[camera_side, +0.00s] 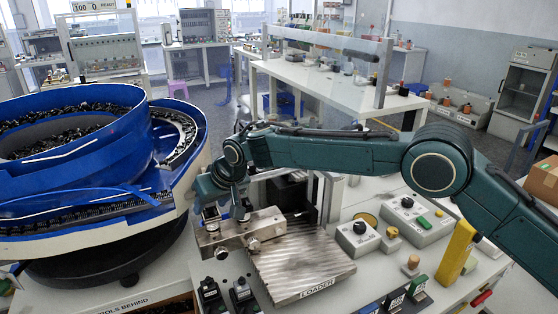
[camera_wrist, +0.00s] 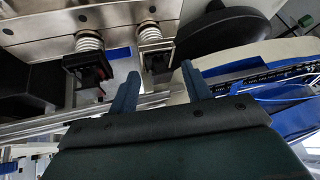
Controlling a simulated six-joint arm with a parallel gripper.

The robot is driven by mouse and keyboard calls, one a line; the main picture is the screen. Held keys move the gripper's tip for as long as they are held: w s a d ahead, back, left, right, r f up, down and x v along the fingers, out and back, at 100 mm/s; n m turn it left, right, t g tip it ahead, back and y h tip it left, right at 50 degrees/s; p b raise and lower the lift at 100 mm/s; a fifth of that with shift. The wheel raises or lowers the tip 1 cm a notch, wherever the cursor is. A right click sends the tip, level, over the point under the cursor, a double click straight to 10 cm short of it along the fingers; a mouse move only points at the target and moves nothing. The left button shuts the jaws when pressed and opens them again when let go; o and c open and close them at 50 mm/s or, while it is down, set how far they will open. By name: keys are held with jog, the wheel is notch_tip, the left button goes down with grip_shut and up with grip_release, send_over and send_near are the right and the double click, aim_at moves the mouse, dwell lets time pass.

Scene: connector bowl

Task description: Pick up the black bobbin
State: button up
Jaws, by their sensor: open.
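I cannot pick out a black bobbin with certainty in either view. The blue bowl feeder (camera_side: 75,150) at the left is filled with small black parts, too small to tell one by one. My gripper (camera_side: 224,211) points down just above a metal block (camera_side: 240,230) with round silver knobs, right of the bowl's rim. Two spring-loaded plungers with dark blocks (camera_wrist: 85,65) show beyond the fingers. Whether the gripper touches the metal block is unclear.
A ribbed metal plate marked LOADER (camera_side: 300,265) lies right of the block. Two black switch-like pieces (camera_side: 242,292) stand in front. Control boxes with black knobs (camera_side: 358,238) and a yellow post (camera_side: 456,252) stand to the right. A glass-screened bench (camera_side: 330,75) is behind.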

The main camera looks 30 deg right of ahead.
aim_at(212, 205)
dwell(0.3)
grip_shut()
dwell(0.3)
notch_tip(212, 205, up, 10)
dwell(0.6)
dwell(0.5)
